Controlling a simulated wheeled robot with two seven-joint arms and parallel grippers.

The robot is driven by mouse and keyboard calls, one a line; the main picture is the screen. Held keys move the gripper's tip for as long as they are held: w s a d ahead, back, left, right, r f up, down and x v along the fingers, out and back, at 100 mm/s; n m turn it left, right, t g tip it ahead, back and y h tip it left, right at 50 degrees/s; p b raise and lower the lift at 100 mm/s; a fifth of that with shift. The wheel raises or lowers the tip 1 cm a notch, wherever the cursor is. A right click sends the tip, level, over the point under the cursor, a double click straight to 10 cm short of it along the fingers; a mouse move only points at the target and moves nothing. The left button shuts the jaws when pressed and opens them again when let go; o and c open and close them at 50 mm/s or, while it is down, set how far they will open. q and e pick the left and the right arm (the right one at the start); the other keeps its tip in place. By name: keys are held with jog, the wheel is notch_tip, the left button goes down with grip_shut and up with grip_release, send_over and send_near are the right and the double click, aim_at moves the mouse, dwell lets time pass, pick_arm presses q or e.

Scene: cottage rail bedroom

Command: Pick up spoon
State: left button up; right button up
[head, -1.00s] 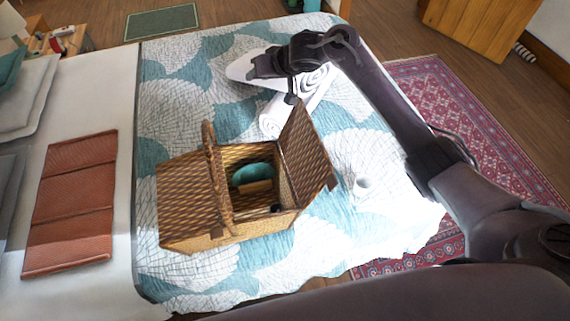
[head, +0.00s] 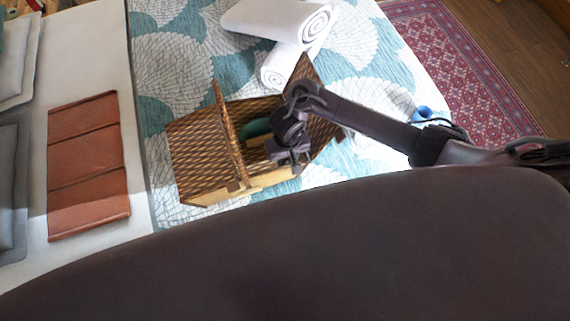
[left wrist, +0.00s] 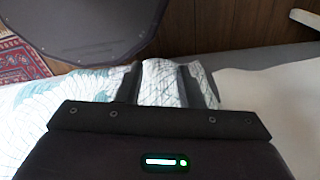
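I cannot make out a spoon in either view.
Rolled white towels (head: 280,22) lie behind the basket. A folded rust-coloured blanket (head: 88,165) lies to the left. A small blue thing (head: 424,114) shows by my right arm. A red rug (head: 460,75) covers the floor at right.

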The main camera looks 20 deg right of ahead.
notch_tip(320, 180, down, 2)
jog(key=shift+f, duration=0.2)
grip_shut()
jog(key=shift+r, duration=0.15)
